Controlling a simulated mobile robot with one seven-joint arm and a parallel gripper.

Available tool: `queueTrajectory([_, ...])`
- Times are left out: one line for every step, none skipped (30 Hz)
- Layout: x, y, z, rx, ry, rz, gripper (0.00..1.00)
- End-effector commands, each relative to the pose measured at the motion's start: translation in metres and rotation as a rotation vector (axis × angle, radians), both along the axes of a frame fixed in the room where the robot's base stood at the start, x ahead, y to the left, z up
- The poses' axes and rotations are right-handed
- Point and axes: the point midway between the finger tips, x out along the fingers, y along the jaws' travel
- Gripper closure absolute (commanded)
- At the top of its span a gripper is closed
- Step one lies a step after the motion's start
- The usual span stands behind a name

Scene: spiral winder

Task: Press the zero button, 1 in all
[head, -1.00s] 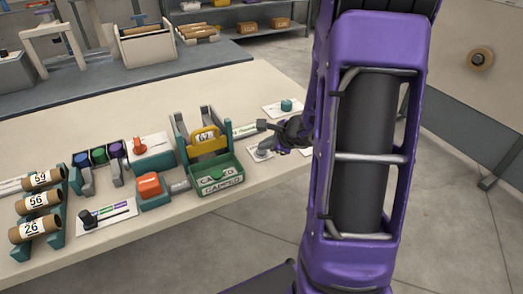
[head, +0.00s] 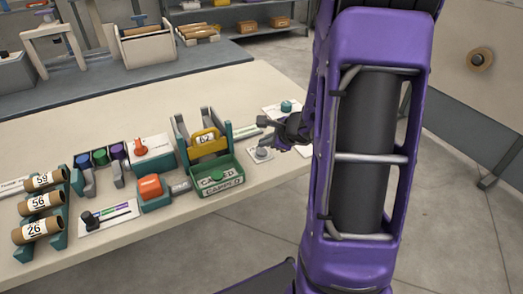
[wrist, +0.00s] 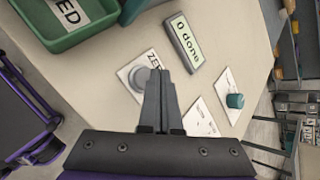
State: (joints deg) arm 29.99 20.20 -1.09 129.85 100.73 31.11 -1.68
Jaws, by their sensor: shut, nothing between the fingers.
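The zero button (head: 262,152) is a grey round knob on a small white plate near the table's right edge. In the wrist view the knob (wrist: 139,79) sits left of my fingers, on a plate with a label partly hidden and reading "ZE". My gripper (wrist: 162,74) is shut and empty, its fingertips pointing down beside the plate. In the head view my gripper (head: 268,143) is just above the button, with a small gap seeming to show between them. A grey display (wrist: 184,42) reads "0 done".
The green tray with a label (head: 218,178) stands left of the button. A teal knob (wrist: 235,100) on a white plate stands to the right. Further left on the table are an orange block (head: 150,187) and numbered rolls (head: 38,204). Bare tabletop lies behind the display.

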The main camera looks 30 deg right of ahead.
Motion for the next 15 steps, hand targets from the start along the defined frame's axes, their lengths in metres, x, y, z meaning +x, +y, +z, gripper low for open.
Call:
queueTrajectory([0.0, 0.0, 0.002, 0.0, 0.0, 0.0, 1.0])
queueTrajectory([0.0, 0.0, 0.003, 0.0, 0.0, 0.0, 1.0])
queueTrajectory([0.0, 0.0, 0.006, 0.0, -0.001, -0.001, 1.0])
queueTrajectory([0.0, 0.0, 0.008, 0.0, -0.001, -0.001, 1.0])
queueTrajectory([0.0, 0.0, 0.011, -0.001, -0.001, 0.0, 1.0])
queueTrajectory([0.0, 0.0, 0.015, -0.001, -0.001, 0.0, 1.0])
queueTrajectory([0.0, 0.0, 0.018, -0.001, -0.001, 0.0, 1.0])
queueTrajectory([0.0, 0.0, 0.021, -0.001, -0.001, 0.0, 1.0])
queueTrajectory([0.0, 0.0, 0.026, -0.001, -0.001, 0.0, 1.0])
queueTrajectory([0.0, 0.0, 0.029, -0.001, -0.001, 0.0, 1.0])
queueTrajectory([0.0, 0.0, 0.032, -0.001, -0.001, 0.0, 1.0])
queueTrajectory([0.0, 0.0, 0.036, -0.001, -0.001, 0.0, 1.0])
queueTrajectory([0.0, 0.0, 0.039, -0.001, -0.001, 0.0, 1.0])
queueTrajectory([0.0, 0.0, 0.042, -0.001, -0.002, 0.0, 1.0])
queueTrajectory([0.0, 0.0, 0.046, -0.001, -0.002, 0.0, 1.0])
